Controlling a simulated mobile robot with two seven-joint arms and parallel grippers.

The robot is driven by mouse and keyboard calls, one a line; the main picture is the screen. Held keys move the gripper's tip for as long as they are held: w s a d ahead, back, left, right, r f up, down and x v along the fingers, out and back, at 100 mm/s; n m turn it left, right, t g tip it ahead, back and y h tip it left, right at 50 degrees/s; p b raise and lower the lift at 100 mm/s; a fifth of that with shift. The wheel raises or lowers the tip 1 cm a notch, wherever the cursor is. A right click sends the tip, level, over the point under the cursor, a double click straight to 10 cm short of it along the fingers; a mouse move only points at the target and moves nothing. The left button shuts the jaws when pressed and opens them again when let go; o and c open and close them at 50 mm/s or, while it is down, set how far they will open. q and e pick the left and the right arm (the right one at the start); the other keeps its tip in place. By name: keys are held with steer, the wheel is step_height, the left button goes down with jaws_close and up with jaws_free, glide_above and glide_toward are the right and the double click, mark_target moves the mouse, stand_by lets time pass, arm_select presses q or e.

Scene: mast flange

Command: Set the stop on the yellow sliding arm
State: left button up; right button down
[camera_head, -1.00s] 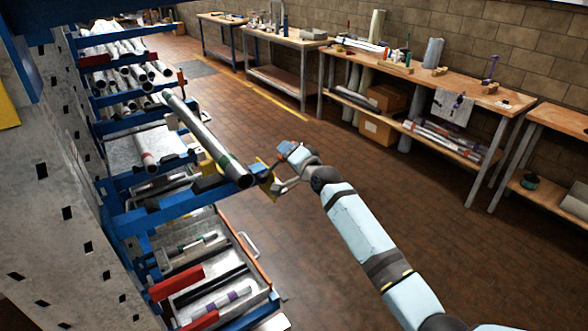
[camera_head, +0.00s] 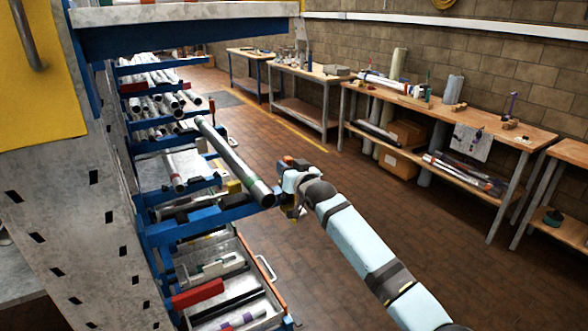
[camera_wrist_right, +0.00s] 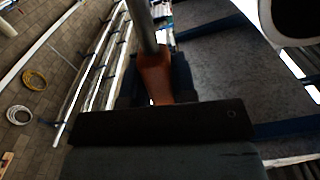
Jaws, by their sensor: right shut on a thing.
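My right gripper (camera_head: 289,197) is at the front end of a blue rack arm (camera_head: 225,213), right beside the near end of a long grey pipe (camera_head: 236,164). In the right wrist view the dark fingers (camera_wrist_right: 155,90) are shut around an orange-brown piece (camera_wrist_right: 155,76). A grey rod (camera_wrist_right: 147,28) runs up from this piece. I cannot tell for sure that it is the stop. My left gripper is not in view.
The rack's grey upright (camera_head: 85,220) stands at left, with bundled pipes (camera_head: 150,105) behind. An open drawer (camera_head: 262,284) with several parts lies below the arm. Workbenches (camera_head: 455,118) line the brick wall. The brown tiled floor between is clear.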

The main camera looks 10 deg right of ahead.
steer(key=shift+s+a+n, duration=0.3)
steer(key=shift+a+n, duration=0.45)
steer(key=shift+n, duration=0.05)
steer(key=c, duration=0.9)
jaws_free()
steer(key=shift+s+d, duration=0.15)
steer(key=shift+s, duration=0.3)
steer(key=b+v, duration=0.1)
steer(key=v, duration=1.2)
steer(key=shift+r+b, duration=0.1)
steer(key=shift+b, duration=0.2)
